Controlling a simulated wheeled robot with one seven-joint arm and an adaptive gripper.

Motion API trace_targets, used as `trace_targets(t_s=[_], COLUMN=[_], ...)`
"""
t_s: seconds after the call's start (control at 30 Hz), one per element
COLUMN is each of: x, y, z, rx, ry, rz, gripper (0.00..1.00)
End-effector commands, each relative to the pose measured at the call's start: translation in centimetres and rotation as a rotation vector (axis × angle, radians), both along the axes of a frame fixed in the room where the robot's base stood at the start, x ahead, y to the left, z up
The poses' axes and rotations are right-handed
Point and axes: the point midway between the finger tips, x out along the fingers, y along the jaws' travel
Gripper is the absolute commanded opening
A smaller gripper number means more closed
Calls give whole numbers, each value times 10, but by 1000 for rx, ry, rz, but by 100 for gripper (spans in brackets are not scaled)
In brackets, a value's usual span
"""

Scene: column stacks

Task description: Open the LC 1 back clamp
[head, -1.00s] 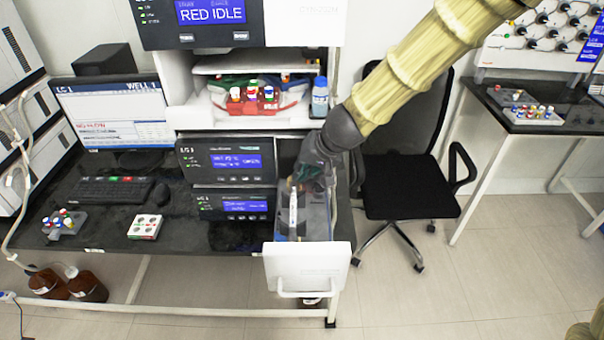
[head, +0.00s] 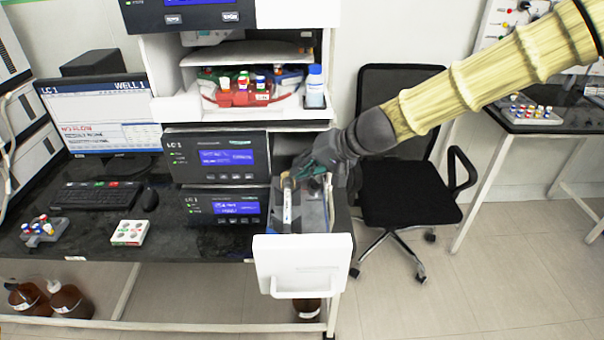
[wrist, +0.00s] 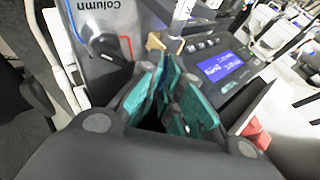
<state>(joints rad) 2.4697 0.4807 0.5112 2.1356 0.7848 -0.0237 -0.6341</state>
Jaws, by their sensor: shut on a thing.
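The LC 1 column drawer (head: 303,262) is pulled out, its white front facing the room. A slim white column (head: 287,204) stands inside it, and its lower part shows in the wrist view (wrist: 182,18). A tan clamp piece (wrist: 156,42) sits beside the column, just beyond my fingertips; I take it for the back clamp. My gripper (head: 306,172) reaches in from the right at the drawer's back end. In the wrist view its teal fingers (wrist: 165,72) are close together on the clamp. They hide the contact and how far the clamp is open.
Two LC 1 units with blue screens (head: 225,157) stand directly left of the drawer. A shelf with a red bottle tray (head: 242,94) is above. In the wrist view a black knob (wrist: 103,44) sits on the panel marked Column. A black chair (head: 402,190) stands right.

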Motion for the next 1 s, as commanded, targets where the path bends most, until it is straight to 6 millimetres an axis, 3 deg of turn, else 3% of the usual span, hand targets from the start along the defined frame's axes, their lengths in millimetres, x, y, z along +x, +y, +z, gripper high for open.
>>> trace_targets(t_s=[0.57, 0.6, 0.7, 1.0], x=[-1, -1, -1, -1], y=[-1, -1, -1, -3], z=[-1, -1, -1, -1], rx=[53, 53, 53, 51], ry=[1, 1, 1, 0], rz=[2, 2, 2, 0], gripper=[0, 10, 25, 25])
